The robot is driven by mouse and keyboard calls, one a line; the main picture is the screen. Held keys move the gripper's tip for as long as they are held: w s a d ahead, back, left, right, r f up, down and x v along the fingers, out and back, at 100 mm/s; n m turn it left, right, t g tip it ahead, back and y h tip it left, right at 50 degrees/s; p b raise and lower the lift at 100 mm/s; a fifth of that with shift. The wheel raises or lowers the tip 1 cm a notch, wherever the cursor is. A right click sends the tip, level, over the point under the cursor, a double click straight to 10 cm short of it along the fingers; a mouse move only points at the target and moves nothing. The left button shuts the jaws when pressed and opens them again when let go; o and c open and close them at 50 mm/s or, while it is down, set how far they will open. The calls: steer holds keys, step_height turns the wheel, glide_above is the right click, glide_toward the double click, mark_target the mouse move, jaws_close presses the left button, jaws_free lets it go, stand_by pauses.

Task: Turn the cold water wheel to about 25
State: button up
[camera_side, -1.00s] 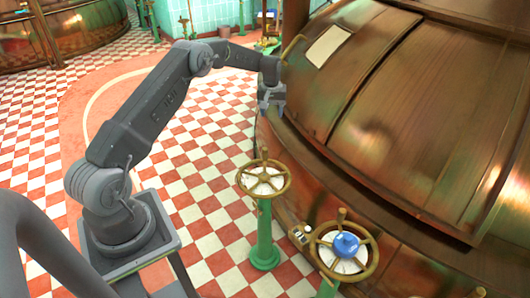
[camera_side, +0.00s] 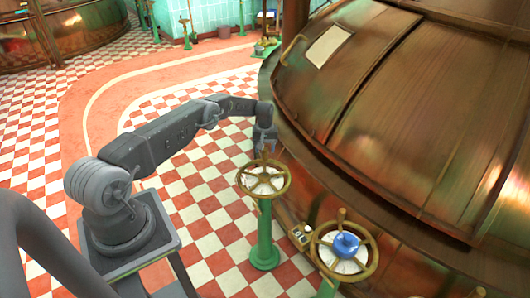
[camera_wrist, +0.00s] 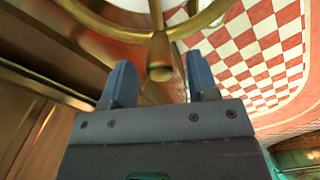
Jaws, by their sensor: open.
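A brass wheel (camera_side: 284,186) with a pale dial beneath it stands on a green post in the side view. A second brass wheel (camera_side: 372,259) with a blue hub (camera_side: 345,244) stands to its lower right. I see no label that says which is cold water. My gripper (camera_side: 264,148) points down at the far rim of the plain wheel, by its upright handle. In the wrist view, my gripper (camera_wrist: 161,82) has its two fingers apart, with the brass handle (camera_wrist: 160,58) between them in the picture. I cannot tell whether they touch. The dial readings are too small to read.
A large copper kettle (camera_side: 415,110) fills the right side, close beside both wheels. A small box-like fitting (camera_side: 300,235) sits at the kettle's base between the wheels. The checkered floor (camera_side: 205,190) left of the plain wheel is clear.

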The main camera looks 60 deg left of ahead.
steer(key=shift+f, duration=1.2)
jaws_close()
